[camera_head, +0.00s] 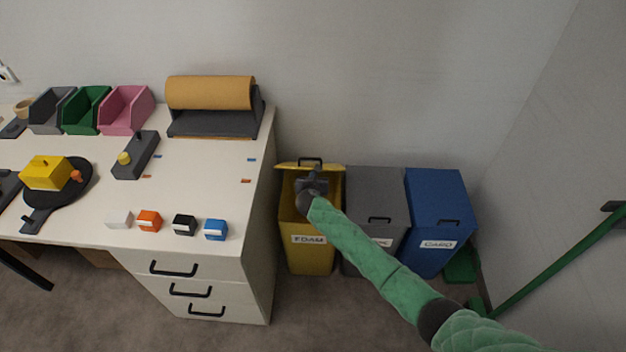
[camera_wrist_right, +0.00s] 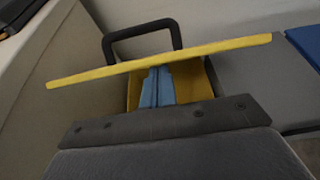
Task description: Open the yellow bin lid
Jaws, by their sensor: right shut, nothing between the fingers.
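The bin's mouth is partly uncovered. My right gripper (camera_head: 313,180) is over the bin's mouth, just in front of the lid. In the right wrist view its blue-grey fingers (camera_wrist_right: 157,86) are shut and empty, below the lid's edge (camera_wrist_right: 200,53); the handle (camera_wrist_right: 140,30) shows above. I cannot tell whether the fingers touch the lid. My left gripper is out of view.
A grey bin (camera_head: 375,190) and a blue bin (camera_head: 437,195) labelled CARD stand to the right, lids down. The desk (camera_head: 200,200) with drawers is close on the left. The wall is right behind the bins. A green bar (camera_head: 560,260) runs along the right.

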